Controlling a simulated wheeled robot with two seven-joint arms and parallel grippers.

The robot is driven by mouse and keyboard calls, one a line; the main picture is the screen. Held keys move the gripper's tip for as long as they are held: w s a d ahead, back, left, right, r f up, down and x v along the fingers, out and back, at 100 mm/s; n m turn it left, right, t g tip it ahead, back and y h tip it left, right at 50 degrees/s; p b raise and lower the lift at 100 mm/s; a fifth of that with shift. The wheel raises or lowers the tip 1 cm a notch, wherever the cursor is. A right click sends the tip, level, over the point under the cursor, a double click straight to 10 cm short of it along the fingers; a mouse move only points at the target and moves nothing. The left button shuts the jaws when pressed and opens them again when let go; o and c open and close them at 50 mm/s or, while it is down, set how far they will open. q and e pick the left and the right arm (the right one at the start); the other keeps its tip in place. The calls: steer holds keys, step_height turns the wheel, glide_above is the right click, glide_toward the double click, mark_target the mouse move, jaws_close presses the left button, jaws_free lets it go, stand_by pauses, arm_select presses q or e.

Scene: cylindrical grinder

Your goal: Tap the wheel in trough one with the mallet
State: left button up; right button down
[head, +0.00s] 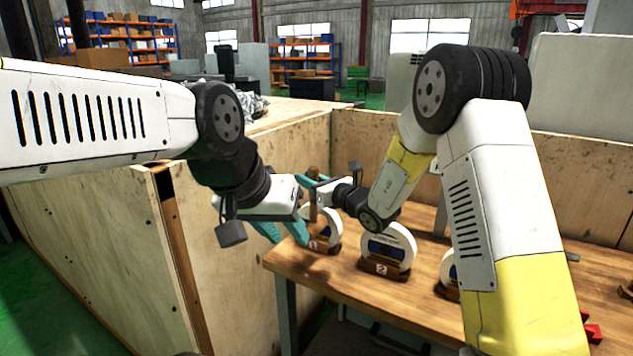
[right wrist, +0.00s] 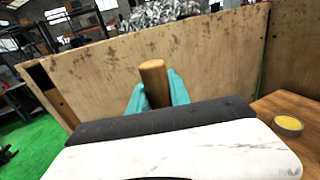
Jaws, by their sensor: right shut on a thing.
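A white wheel with a blue label (head: 325,230) stands upright in trough one (head: 322,246), marked 1, on the wooden bench; my grippers partly cover it. My right gripper (head: 313,186) is shut on the wooden mallet (head: 313,212), just above and behind that wheel. The mallet's round wooden end (right wrist: 153,76) shows between the teal fingers (right wrist: 158,95) in the right wrist view. I cannot make out the rest of the mallet or whether it touches the wheel.
A second wheel (head: 388,246) stands in trough two (head: 382,269), and a third (head: 447,272) is partly behind my right arm. Plywood walls (head: 230,240) enclose the bench (head: 335,280) at left and back. A yellow roll (right wrist: 287,124) lies on the bench.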

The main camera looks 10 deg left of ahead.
steer(key=shift+w, duration=0.1)
stand_by(0.3)
steer(key=shift+s+a, duration=0.3)
steer(key=shift+s, duration=0.55)
steer(key=shift+s+a, duration=0.3)
steer(key=shift+s, duration=0.55)
steer(key=shift+s+a, duration=0.3)
steer(key=shift+s, duration=0.55)
